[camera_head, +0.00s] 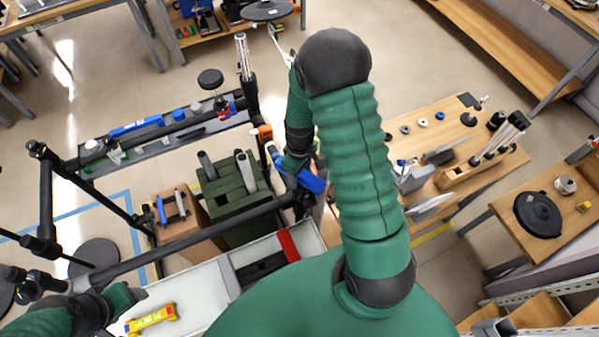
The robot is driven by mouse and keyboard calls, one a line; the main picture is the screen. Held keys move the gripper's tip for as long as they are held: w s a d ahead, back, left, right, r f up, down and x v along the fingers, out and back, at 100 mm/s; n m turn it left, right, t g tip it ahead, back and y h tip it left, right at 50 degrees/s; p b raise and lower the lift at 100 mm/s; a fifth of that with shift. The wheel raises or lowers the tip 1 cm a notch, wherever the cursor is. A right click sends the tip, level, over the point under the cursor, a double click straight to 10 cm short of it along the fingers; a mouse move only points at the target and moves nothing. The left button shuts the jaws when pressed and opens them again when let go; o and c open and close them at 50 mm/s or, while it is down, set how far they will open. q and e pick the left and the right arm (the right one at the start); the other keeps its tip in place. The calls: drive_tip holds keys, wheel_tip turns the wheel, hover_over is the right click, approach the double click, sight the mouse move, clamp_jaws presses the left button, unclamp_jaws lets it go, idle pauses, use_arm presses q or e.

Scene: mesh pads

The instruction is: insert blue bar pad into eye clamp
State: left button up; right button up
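A blue bar-shaped piece (308,181) lies at the end of my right arm, near the middle of the view. My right gripper (291,163) is dark and touches or overlaps this piece; its fingers are too small and hidden to show whether they are shut on it. A longer blue bar (136,126) lies on the grey rack shelf at the left. No eye clamp can be made out for certain; an orange and white part (266,137) stands just left of my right gripper. My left gripper (132,294) is low at the left, by a yellow tool, its fingers unclear.
A green crate (236,205) and a brown box (177,220) stand below the black rack frame. A white tray (202,285) with the yellow tool (152,319) is at the front. A wooden table (450,130) with small parts is at the right. Open floor lies behind.

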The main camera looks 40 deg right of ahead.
drive_tip(key=shift+o, duration=0.8)
wheel_tip(320, 180, up, 17)
drive_tip(key=b, duration=0.2)
drive_tip(key=shift+w+f, duration=0.15)
drive_tip(key=shift+d, duration=0.1)
